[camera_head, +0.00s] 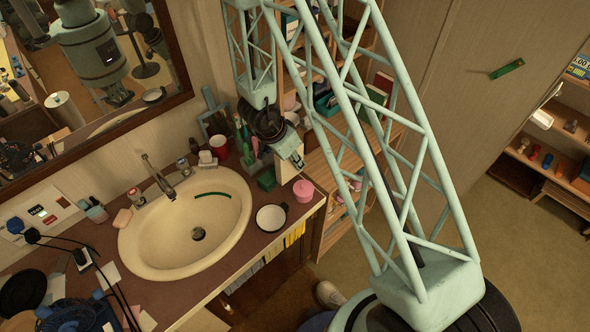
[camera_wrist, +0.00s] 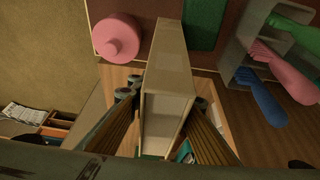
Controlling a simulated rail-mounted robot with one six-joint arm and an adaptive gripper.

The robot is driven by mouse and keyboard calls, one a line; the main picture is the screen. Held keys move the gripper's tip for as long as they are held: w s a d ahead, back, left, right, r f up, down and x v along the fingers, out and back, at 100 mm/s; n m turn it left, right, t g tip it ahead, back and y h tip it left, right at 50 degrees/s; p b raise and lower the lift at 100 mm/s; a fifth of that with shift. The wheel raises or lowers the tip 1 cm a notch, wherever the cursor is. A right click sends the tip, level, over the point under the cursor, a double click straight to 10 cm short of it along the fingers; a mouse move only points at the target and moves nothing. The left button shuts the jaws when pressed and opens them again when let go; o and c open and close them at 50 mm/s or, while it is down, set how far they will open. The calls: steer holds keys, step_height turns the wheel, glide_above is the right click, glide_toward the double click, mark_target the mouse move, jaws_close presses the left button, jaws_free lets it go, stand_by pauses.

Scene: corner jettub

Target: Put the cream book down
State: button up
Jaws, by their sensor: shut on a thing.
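The cream book (camera_wrist: 168,62) is upright between the two fingers of my gripper (camera_wrist: 165,120) in the wrist view. My gripper is shut on it. In the head view, my gripper (camera_head: 293,158) is at the right back end of the brown counter (camera_head: 255,217), with the pale book (camera_head: 284,167) below it, partly hidden. The book's far end is between a pink round jar (camera_wrist: 116,38) and a green block (camera_wrist: 205,22). I cannot tell whether its lower edge touches the counter.
A holder with brushes (camera_wrist: 265,72) is right of the book. The cream sink (camera_head: 165,243) lies left. Wooden shelves (camera_head: 345,160) stand right.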

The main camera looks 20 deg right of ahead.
mark_target(289, 163)
stand_by(0.3)
steer(key=shift+f+b, duration=0.5)
steer(key=shift+f, duration=1.35)
steer(key=shift+f, duration=0.1)
steer(key=o, duration=1)
steer(key=shift+p+v, duration=1.75)
steer(key=shift+v, duration=4.35)
